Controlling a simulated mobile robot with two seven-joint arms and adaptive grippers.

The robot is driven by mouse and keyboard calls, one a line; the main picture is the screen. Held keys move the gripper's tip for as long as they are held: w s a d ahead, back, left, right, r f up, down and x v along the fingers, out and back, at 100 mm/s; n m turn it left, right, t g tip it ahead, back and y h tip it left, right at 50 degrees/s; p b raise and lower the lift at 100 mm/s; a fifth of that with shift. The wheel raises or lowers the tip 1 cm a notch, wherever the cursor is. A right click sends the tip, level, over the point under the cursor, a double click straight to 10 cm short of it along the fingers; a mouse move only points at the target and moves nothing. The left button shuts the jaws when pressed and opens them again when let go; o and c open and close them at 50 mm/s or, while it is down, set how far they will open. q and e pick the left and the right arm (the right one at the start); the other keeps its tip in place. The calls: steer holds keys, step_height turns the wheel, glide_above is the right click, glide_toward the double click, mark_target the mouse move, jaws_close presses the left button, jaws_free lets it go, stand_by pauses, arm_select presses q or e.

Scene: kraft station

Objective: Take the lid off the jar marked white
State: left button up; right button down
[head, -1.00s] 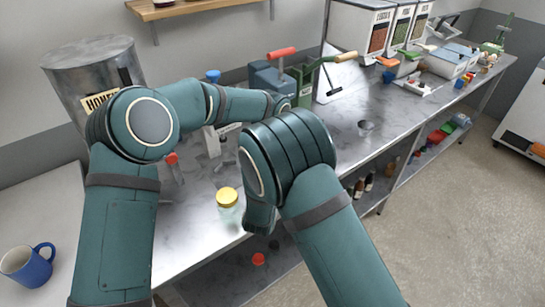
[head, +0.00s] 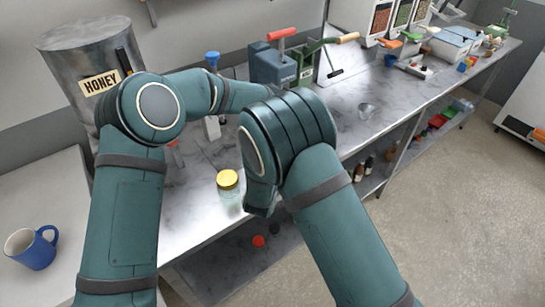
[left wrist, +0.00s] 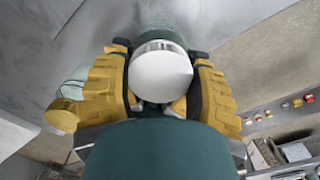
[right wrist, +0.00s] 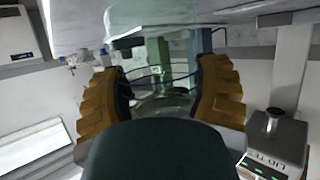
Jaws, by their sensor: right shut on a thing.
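A round white lid (left wrist: 160,73) on a jar sits between the fingers of my left gripper (left wrist: 162,100) in the left wrist view. The gripper looks open around the lid; I cannot tell whether the fingers touch it. My right gripper (right wrist: 162,95) is shut on a clear glass jar (right wrist: 160,78) in the right wrist view. No marking on the jar is readable. In the head view my arms hide both grippers and this jar. A second glass jar with a yellow lid (head: 228,180) stands on the bench and also shows in the left wrist view (left wrist: 62,115).
The steel bench (head: 205,225) runs to the far right. A honey tank (head: 85,70) stands at left and a blue mug (head: 32,250) at front left. A blue press (head: 270,68) and green tool stand behind my arms.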

arm_select(q)
steer(key=o, duration=0.4)
steer(key=shift+c, duration=0.2)
step_height(320, 180, up, 8)
steer(key=shift+f, duration=4)
